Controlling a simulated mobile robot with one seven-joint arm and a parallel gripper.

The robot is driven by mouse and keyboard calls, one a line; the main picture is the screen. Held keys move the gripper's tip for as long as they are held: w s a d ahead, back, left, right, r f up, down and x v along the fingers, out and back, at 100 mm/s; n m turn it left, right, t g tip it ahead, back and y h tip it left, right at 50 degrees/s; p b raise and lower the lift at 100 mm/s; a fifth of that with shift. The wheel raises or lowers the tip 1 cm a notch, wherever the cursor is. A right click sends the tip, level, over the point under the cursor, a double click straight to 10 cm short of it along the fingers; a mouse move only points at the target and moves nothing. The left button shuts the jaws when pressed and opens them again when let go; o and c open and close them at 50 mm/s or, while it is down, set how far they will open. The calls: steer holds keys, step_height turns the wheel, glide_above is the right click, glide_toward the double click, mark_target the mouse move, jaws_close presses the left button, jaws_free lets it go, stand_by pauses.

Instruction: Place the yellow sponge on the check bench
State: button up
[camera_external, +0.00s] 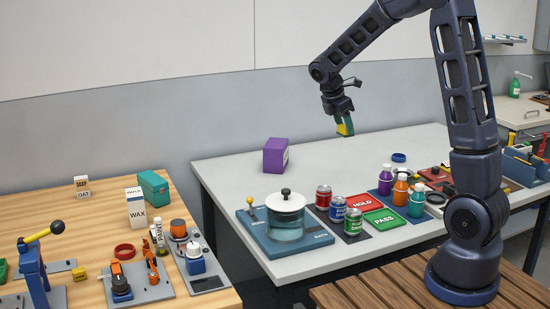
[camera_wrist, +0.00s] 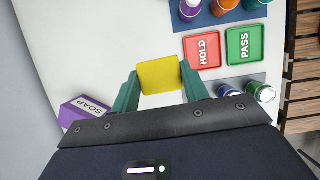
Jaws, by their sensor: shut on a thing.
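My gripper (camera_external: 345,124) is shut on the yellow sponge (camera_external: 342,129) and holds it in the air above the grey-white bench (camera_external: 362,154). In the wrist view the yellow sponge (camera_wrist: 159,76) sits between the two green fingers of my gripper (camera_wrist: 160,84). The bench surface (camera_wrist: 105,35) shows beneath it. In the external view the fingers partly hide the sponge. I see no label that names the check bench; the bench with the red HOLD pad (camera_external: 362,202) and the green PASS pad (camera_external: 383,220) lies below my gripper.
A purple SOAP box (camera_external: 275,156) stands at the bench's back left. A lidded glass pot (camera_external: 286,218), several cans (camera_external: 338,207) and bottles (camera_external: 400,188) stand along the front. The bench middle is clear. A wooden table (camera_external: 88,215) with tools and boxes is at left.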

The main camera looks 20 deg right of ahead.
steer(key=shift+s+d+f, duration=0.1)
steer(key=shift+s+d, duration=0.35)
steer(key=shift+d, duration=0.05)
steer(key=shift+s+d+f, duration=0.15)
steer(key=shift+s+f, duration=0.05)
steer(key=shift+f, duration=0.05)
step_height(320, 180, down, 20)
steer(key=shift+r, duration=0.2)
steer(key=o, duration=0.5)
steer(key=shift+f, duration=0.15)
steer(key=shift+o, duration=0.9)
